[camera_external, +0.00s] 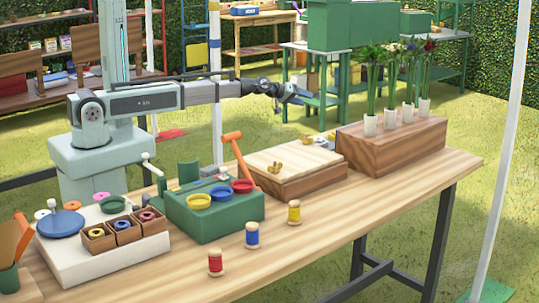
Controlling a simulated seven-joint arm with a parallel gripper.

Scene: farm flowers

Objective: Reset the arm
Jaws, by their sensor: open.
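My gripper (299,94) is at the end of my outstretched arm, in the upper middle of the external view. It is held in the air behind the wooden board and left of the flower block. Its fingers are small here, but they look apart with nothing between them. My arm reaches level to the right from its pale base at the table's back left.
The wooden table (375,215) holds a green box (215,218) with coloured bowls, a white tray (95,258) with spool boxes, and a wooden board (290,165). Several potted flowers stand on a wooden block (395,148). Three spools stand near the front. The front right is clear.

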